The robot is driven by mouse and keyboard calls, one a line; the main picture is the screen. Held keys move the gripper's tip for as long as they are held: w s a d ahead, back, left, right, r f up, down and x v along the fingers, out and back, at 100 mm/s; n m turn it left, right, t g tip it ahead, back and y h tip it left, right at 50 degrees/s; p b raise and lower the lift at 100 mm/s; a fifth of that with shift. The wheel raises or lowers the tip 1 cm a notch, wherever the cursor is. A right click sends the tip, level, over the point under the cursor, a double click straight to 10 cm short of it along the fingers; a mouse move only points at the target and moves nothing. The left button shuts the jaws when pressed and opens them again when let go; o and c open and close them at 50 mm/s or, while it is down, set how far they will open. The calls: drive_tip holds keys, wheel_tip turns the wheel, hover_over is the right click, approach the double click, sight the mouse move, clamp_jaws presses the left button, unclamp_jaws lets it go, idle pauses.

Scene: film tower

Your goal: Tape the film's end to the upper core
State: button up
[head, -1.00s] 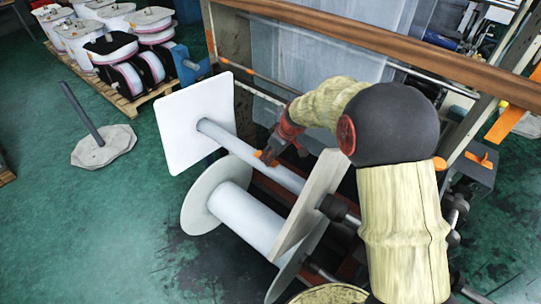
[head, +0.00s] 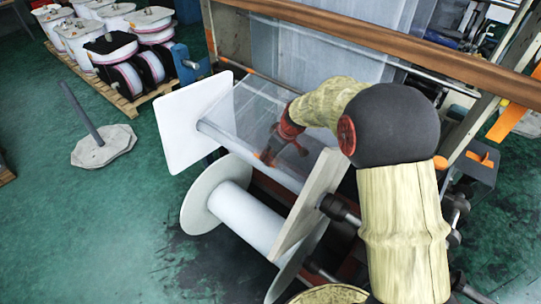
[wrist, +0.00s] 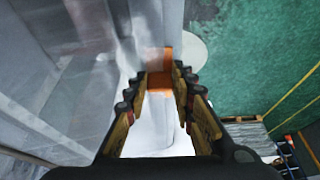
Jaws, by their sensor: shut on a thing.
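The upper core (head: 212,130) is a pale tube between a white square plate (head: 190,122) and a grey board (head: 318,195). A clear film (head: 240,105) spans from the machine down to this core, and a greyish web hangs behind. My gripper (head: 268,157) is at the core, seen through the film. In the wrist view my gripper (wrist: 158,80) is shut on a small orange piece (wrist: 160,57) at its tips. I cannot tell whether this is tape or the film's end. Its contact with the core is hidden or blurred.
A white roll (head: 248,217) with a round flange (head: 207,200) lies below the core. A brown bar (head: 370,45) crosses above. A post on a grey base (head: 103,147) stands on the open green floor at left, near pallets of spools (head: 125,65).

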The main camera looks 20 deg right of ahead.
drive_tip(key=shift+f, duration=0.1)
drive_tip(key=o, duration=0.8)
drive_tip(key=v, duration=1.2)
drive_tip(key=s+a+r+m+t+h, duration=0.1)
drive_tip(key=s+a+r+m, duration=0.25)
drive_tip(key=s+r, duration=0.85)
drive_tip(key=s+m+t+h, duration=0.1)
drive_tip(key=s+m, duration=0.2)
drive_tip(key=s, duration=1.4)
wheel_tip(320, 180, down, 19)
drive_tip(key=b, duration=1.8)
drive_tip(key=shift+f, duration=0.15)
